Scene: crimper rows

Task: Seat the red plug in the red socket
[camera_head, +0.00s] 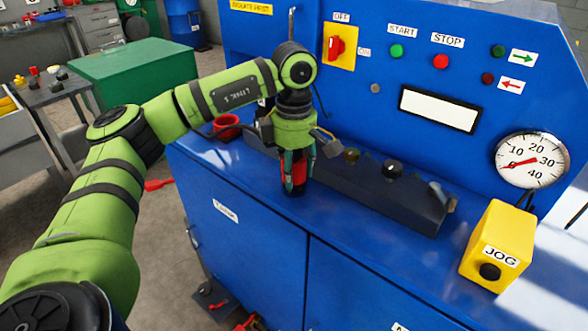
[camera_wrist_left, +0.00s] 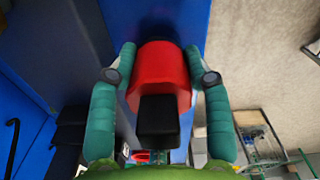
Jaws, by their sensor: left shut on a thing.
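My left gripper (camera_head: 297,182) hangs over the blue bench top, pointing down, with its teal fingers closed on the red plug (camera_head: 293,173). In the left wrist view the red plug (camera_wrist_left: 160,78), with a black block on its near side, sits between the two fingers of the gripper (camera_wrist_left: 160,72). The plug's lower end is dark and close to the bench top; I cannot tell whether it touches. A red, round, open-topped piece (camera_head: 227,126), which looks like the red socket, is left of and behind the gripper. My right gripper is not in view.
A yellow JOG box (camera_head: 498,247) and a gauge (camera_head: 530,161) are at the right. The bench's front strip is clear.

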